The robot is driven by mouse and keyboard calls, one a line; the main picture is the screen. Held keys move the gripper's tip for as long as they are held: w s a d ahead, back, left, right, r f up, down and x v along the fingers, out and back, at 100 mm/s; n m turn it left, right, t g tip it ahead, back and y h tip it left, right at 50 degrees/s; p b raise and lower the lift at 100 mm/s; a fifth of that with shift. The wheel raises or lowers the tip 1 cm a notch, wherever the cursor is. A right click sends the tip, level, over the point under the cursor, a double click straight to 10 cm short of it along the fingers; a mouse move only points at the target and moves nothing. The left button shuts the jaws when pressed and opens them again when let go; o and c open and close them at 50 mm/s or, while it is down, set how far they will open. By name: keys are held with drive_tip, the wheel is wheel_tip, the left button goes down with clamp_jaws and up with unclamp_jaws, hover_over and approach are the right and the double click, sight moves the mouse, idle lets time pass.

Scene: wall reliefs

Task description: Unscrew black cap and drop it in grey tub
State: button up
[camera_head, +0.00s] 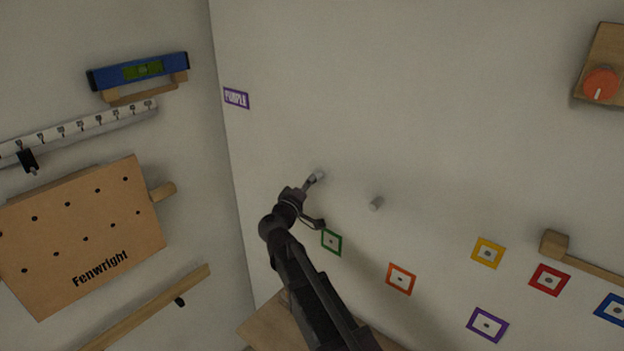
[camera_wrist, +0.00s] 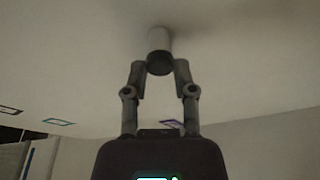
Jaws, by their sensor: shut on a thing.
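My gripper (camera_head: 314,202) is up at the right-hand wall, left of the middle in the head view. In the wrist view, a short pale cylinder (camera_wrist: 160,40) stands out from the wall, and its near end is dark, which looks like the black cap (camera_wrist: 160,64). My gripper's fingers (camera_wrist: 160,72) lie on both sides of this dark end and are shut on it. The contact itself is hard to see in the dim light. In the head view the cap cannot be made out. No grey tub can be made out in either view.
Coloured square frames, such as a green one (camera_head: 331,242), lie below. A Fenwright board (camera_head: 85,235) and a blue level (camera_head: 138,70) are on the left wall. An orange knob (camera_head: 600,84) is top right.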

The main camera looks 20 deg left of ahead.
drive_tip(key=shift+r, duration=0.1)
drive_tip(key=shift+n+g+y+p, duration=0.5)
drive_tip(key=shift+n+p, duration=0.55)
drive_tip(key=shift+n, duration=1.65)
drive_tip(key=o, duration=0.7)
drive_tip(key=shift+c, duration=0.2)
drive_tip(key=shift+m, duration=0.3)
drive_tip(key=m+t+h+b, duration=0.1)
drive_tip(key=m+b, duration=0.1)
drive_tip(key=m, duration=0.3)
